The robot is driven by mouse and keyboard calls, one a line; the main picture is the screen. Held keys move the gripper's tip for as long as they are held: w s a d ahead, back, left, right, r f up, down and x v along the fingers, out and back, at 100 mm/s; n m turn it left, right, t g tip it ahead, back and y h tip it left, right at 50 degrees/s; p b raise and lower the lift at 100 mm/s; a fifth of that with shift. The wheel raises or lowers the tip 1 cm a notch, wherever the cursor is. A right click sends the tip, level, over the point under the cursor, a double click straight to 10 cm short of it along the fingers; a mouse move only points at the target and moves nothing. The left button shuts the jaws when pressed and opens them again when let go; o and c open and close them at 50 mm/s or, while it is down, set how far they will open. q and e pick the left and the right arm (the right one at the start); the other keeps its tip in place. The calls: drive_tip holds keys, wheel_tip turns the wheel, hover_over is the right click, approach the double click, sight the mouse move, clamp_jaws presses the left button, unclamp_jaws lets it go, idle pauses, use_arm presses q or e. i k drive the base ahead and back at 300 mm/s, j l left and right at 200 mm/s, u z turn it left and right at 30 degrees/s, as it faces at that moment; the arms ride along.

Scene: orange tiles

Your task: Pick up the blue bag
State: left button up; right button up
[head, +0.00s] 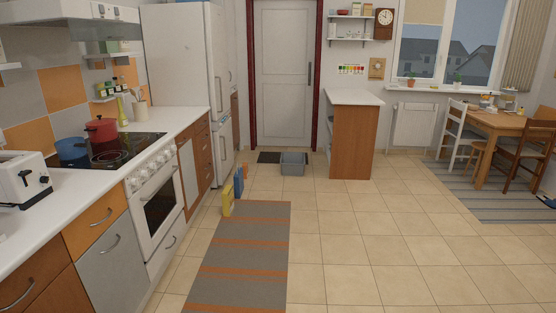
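A narrow blue item (238,182), which looks like the blue bag, stands upright on the tiled floor beside the counter's front. It is small in the head view, so its details are hard to tell. It stands in a row between a yellow item (227,202) nearer to me and an orange-red item (245,171) farther away. Neither of my grippers shows in the head view.
A grey striped rug (242,260) lies just right of the row. A grey bin (293,164) stands near the door. The counter with the oven (160,201) runs along the left. A wooden island (352,140) and a dining table (495,124) stand right. The middle floor is clear.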

sight(238, 177)
drive_tip(key=i, duration=2.25)
drive_tip(key=i+u, duration=0.15)
drive_tip(key=i, duration=0.4)
drive_tip(key=i+u, duration=0.1)
drive_tip(key=i, duration=0.5)
drive_tip(key=i+l+u, duration=0.15)
drive_tip(key=i, duration=0.4)
drive_tip(key=i+l+u, duration=0.1)
drive_tip(key=i, duration=0.45)
drive_tip(key=i+u, duration=0.35)
drive_tip(key=i, duration=0.2)
drive_tip(key=i+u, duration=0.4)
drive_tip(key=i, duration=0.15)
drive_tip(key=i+l+u, duration=0.35)
drive_tip(key=i, duration=0.2)
